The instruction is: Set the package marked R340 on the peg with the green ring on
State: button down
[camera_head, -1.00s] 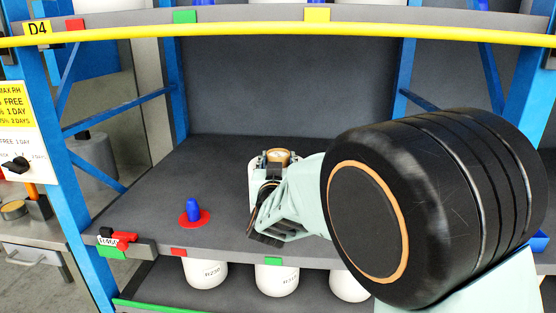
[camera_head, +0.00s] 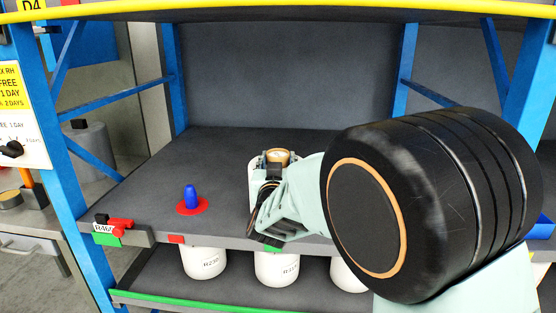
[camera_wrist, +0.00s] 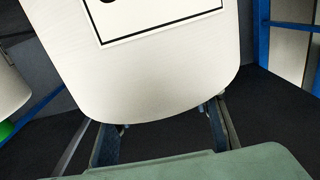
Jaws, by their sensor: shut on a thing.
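My gripper (camera_wrist: 165,128) is shut on a white package (camera_wrist: 150,70), with a finger on each side of its lower end in the wrist view. A black-framed label shows on the package, but its code is cut off. In the head view the package (camera_head: 253,172) is mostly hidden behind my gripper and arm, over the middle shelf (camera_head: 150,170). A blue peg (camera_head: 191,197) with a red ring (camera_head: 183,210) stands left of it, empty. A green tag (camera_head: 268,246) shows at the shelf's front edge below my arm. No green ring is visible; my arm hides that area.
White packages (camera_head: 204,262) sit on the lower shelf, under the front edge. A tag holder (camera_head: 124,233) juts from the shelf's left front corner. Blue posts (camera_head: 50,130) flank the shelf, and a yellow rail (camera_head: 250,8) crosses above.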

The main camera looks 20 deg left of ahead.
jog(key=shift+b, duration=0.3)
dwell(0.4)
jog(key=c, duration=1.1)
grip_release()
jog(key=shift+r, duration=0.1)
jog(key=shift+o, duration=0.4)
jog(key=shift+s+f, duration=0.1)
jog(key=shift+f, duration=0.35)
jog(key=v, duration=1.2)
jog(key=shift+r, duration=0.35)
jog(key=shift+r, duration=0.1)
